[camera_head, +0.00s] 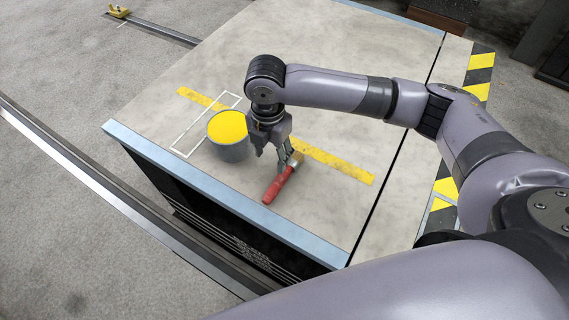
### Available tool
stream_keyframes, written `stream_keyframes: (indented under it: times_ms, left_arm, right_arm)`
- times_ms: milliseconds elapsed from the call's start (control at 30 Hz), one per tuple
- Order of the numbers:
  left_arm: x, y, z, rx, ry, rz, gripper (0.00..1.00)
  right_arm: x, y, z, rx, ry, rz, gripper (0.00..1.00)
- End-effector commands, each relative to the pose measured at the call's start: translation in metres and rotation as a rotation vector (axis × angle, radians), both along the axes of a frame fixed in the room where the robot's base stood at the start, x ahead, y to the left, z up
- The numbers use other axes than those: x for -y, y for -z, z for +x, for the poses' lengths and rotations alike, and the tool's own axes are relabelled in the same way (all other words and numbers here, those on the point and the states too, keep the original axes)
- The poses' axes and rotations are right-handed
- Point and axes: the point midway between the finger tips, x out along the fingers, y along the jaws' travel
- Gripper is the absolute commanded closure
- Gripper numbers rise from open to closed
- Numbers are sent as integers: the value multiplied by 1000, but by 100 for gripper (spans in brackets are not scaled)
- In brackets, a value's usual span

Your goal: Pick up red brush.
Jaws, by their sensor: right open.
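The red brush (277,187) lies on the grey table top (330,215), its red handle pointing toward the near edge. Its pale bristle end (297,158) is partly hidden by my right gripper. My right gripper (287,162) points down over the brush, with its fingers open around or just above the upper part of it. I cannot tell whether the fingers touch the brush. My left gripper is not in view.
A grey bucket with yellow contents (229,146) stands just left of my right gripper. A yellow stripe (340,165) and a white outline mark the table top. The table's blue-grey edge (210,188) runs along the near side. Rails lie on the floor at left.

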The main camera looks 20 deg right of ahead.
Motion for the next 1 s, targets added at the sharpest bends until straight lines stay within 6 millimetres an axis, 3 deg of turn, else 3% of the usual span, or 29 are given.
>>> stream_keyframes:
  times_ms: [100, 267, 400, 667, 833, 1000]
  left_arm:
    - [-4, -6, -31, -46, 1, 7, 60]
    - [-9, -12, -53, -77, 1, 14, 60]
    - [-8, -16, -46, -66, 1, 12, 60]
    - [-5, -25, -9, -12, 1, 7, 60]
    - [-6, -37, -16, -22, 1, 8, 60]
    - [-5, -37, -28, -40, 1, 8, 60]
  right_arm:
    - [0, 26, -2, -7, 1, -1, 52]
    - [0, 60, -1, -4, 1, -1, 52]
    - [0, 83, -1, -3, 2, 0, 52]
    - [1, 102, -2, -2, 1, 0, 52]
    - [4, 126, -4, -2, 1, -1, 52]
    - [3, 146, -4, -1, 1, 0, 52]
